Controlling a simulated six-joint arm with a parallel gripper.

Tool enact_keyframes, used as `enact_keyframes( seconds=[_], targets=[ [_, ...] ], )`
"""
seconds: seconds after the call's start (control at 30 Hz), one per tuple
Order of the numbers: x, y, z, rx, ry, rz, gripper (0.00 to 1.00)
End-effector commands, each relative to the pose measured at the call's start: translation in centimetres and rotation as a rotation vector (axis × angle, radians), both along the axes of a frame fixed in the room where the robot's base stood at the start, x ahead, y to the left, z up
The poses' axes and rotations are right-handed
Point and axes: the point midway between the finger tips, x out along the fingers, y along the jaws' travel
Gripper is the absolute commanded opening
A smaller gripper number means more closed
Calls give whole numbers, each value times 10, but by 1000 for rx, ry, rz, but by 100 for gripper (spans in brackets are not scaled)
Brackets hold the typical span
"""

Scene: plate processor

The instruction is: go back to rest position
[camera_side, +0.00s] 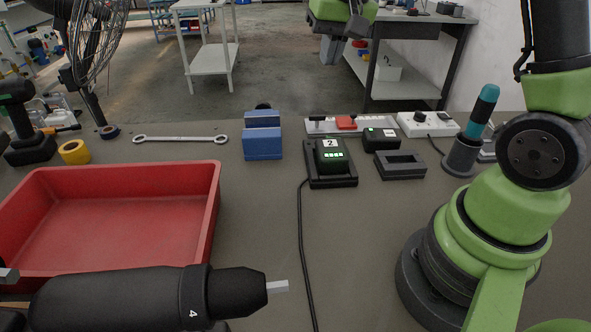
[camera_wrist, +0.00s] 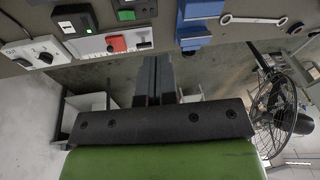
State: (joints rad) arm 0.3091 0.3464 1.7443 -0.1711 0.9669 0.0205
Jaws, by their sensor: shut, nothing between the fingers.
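My gripper (camera_side: 332,50) hangs high at the top of the side view, beyond the far edge of the bench. Its body is green and partly cut off by the frame. In the wrist view its dark fingers (camera_wrist: 153,80) are together with nothing between them. The gripper is well clear of everything on the bench.
The bench holds an open red tray (camera_side: 120,223), a black tool marked 4 (camera_side: 120,299), a black charger with a battery marked 2 (camera_side: 333,162), a blue vise (camera_side: 263,140), a wrench (camera_side: 180,139) and a white knob box (camera_side: 428,124). A fan (camera_side: 88,45) stands at left.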

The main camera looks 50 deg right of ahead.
Motion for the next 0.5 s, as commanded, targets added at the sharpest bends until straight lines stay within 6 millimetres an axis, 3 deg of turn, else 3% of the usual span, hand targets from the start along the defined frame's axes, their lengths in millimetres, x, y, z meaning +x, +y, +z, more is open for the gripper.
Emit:
enact_keyframes(
  seconds=[0.03,0.2,0.33,0.5],
  targets=[
    [-12,15,19,-3,-41,26,0],
    [-59,58,58,4,-159,104,0],
    [-100,85,73,18,-249,164,0],
    [-148,108,76,40,-348,234,0]
  ],
)
